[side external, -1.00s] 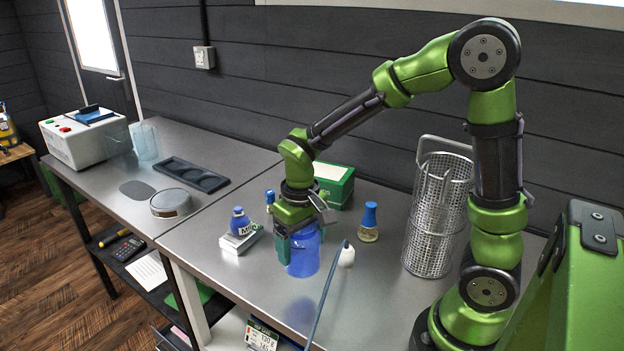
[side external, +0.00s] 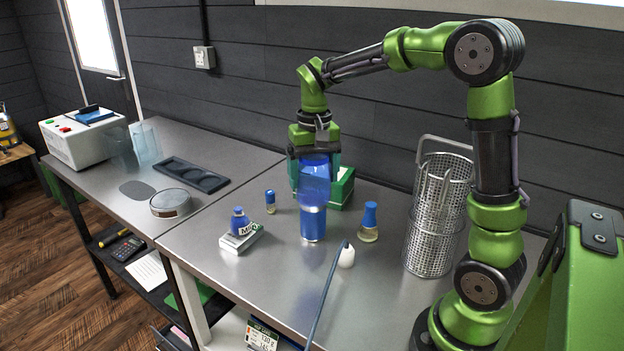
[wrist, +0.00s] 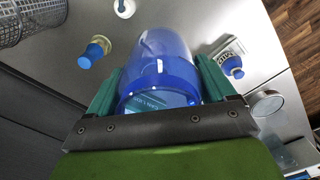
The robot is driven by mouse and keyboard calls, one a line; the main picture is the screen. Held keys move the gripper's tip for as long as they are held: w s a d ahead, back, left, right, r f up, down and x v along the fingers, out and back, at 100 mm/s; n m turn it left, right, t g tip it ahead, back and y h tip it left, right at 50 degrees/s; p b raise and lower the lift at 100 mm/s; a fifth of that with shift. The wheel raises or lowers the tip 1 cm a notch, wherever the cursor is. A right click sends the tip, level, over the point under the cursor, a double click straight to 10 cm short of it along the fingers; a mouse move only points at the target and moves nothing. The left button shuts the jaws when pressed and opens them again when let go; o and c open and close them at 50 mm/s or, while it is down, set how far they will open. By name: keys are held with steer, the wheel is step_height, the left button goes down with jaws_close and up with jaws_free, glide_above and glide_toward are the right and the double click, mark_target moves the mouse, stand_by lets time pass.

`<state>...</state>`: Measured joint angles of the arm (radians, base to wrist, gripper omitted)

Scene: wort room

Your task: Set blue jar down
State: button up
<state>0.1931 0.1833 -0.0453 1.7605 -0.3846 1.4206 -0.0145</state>
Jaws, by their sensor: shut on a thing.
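The translucent blue jar (side external: 314,183) is upright between the fingers of my gripper (side external: 314,166), which is shut on it. In the wrist view the jar (wrist: 162,55) fills the space between the two green fingers of my gripper (wrist: 158,88). In the side view a solid blue cylinder with a pale band (side external: 313,225) shows directly below the jar, at table level. I cannot tell whether the jar touches it or is in front of it. The jar's base against the metal table (side external: 270,280) is not clear.
A green box (side external: 341,190) is behind; a mesh basket (side external: 432,235) is farther right.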

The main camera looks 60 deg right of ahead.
steer(key=s+d+m, duration=0.3)
steer(key=d+m, duration=0.2)
steer(key=d, duration=1)
steer(key=s+d+m, duration=0.3)
steer(key=d+m, duration=0.3)
steer(key=d, duration=0.8)
steer(key=shift+s+d+f, duration=0.1)
steer(key=shift+f, duration=3.85)
steer(key=shift+d+f, duration=0.1)
steer(key=shift+f, duration=3.85)
steer(key=shift+f, duration=0.2)
steer(key=o, duration=1)
